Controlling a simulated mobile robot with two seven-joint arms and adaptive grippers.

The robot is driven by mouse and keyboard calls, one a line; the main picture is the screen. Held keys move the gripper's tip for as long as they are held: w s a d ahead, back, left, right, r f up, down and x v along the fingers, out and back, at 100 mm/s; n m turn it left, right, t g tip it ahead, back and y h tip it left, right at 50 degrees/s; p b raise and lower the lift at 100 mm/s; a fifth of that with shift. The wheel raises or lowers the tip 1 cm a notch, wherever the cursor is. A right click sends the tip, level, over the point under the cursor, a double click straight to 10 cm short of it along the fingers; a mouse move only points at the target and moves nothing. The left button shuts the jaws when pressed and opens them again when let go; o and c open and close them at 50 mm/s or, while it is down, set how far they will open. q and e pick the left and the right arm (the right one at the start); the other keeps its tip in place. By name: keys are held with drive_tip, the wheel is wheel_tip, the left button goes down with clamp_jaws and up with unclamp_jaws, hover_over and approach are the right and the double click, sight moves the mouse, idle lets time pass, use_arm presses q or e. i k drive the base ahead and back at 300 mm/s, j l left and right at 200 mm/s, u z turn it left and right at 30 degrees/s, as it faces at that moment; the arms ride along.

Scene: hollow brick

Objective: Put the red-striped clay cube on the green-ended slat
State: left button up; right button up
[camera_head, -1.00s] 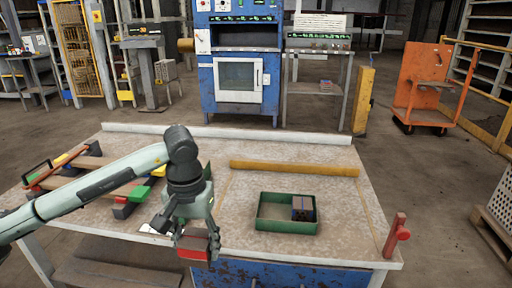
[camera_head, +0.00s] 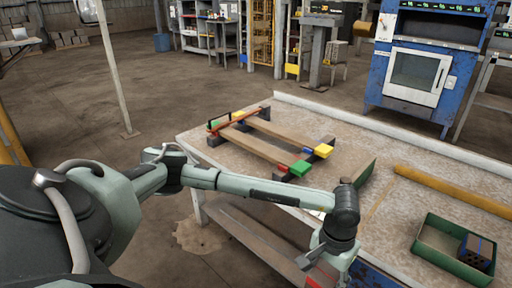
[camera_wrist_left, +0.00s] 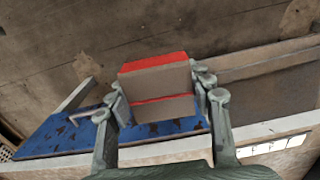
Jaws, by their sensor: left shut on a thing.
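My left gripper (camera_head: 322,262) is shut on the red-striped clay cube (camera_wrist_left: 157,85) at the bottom of the head view. In the left wrist view the cube is grey-brown with a red top band and a thin red stripe, held between both fingers (camera_wrist_left: 160,103). In the head view only a bit of red shows beside the gripper. The green-ended slat (camera_head: 250,147) lies on the rack at the table's left end, its green end (camera_head: 301,168) toward my arm. No cube sits on it. My right gripper is out of view.
A yellow-ended slat (camera_head: 285,131) lies parallel behind it. A dark green upright panel (camera_head: 358,184) stands right of the rack. A green tray (camera_head: 431,240) holds a blue-marked block with holes (camera_head: 476,252). A yellow-brown bar (camera_head: 452,190) lies behind the tray.

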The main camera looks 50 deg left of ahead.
sight(264, 148)
drive_tip(key=j+z, duration=0.2)
drive_tip(key=j, duration=0.45)
drive_tip(key=k+j+z, duration=0.1)
drive_tip(key=j+z, duration=0.15)
drive_tip(key=j, duration=0.35)
drive_tip(key=k+j+z, duration=0.2)
drive_tip(key=j, duration=0.45)
drive_tip(key=i, duration=0.1)
